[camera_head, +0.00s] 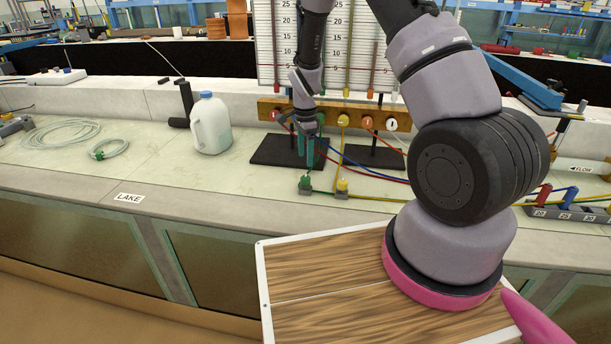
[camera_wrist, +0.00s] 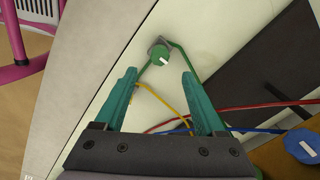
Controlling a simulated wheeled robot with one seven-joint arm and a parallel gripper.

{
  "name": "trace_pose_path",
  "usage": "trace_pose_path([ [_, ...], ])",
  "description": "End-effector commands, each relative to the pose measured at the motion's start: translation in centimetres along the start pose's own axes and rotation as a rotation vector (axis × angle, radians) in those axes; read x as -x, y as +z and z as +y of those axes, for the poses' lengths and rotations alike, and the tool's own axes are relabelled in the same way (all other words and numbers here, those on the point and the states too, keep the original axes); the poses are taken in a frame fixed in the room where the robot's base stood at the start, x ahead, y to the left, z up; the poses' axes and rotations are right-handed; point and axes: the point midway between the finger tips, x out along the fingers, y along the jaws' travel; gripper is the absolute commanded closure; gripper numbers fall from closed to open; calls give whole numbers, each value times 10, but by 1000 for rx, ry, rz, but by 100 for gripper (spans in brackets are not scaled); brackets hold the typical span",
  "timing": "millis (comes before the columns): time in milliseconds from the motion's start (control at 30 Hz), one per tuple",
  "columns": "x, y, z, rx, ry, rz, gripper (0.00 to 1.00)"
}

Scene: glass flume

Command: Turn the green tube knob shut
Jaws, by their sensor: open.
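The green tube knob (camera_head: 306,181) sits on a small grey base on the pale bench top, left of a yellow knob (camera_head: 342,186). In the wrist view the green knob (camera_wrist: 161,55) is round, with a short white mark on its face and green tubing on both sides of it. My gripper (camera_head: 305,158) points down above the green knob. In the wrist view its teal fingers (camera_wrist: 159,76) are apart and empty, with the knob just beyond and between the tips. The gripper appears not to touch the knob.
Red, blue and yellow tubes run across the bench right of the knob.

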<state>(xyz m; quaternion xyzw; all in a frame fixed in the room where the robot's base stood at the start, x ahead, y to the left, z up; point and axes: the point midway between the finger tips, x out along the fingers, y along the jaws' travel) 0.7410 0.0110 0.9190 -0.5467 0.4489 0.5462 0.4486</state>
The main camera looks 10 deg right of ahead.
Motion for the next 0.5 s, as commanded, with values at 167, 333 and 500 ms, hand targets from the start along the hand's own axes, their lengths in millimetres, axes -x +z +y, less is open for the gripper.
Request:
trace_pose_path([
  [167,-36,0,1,0,4,-1,28],
  [333,-65,0,1,-1,2,0,28],
  [500,-80,0,0,0,0,0,28],
])
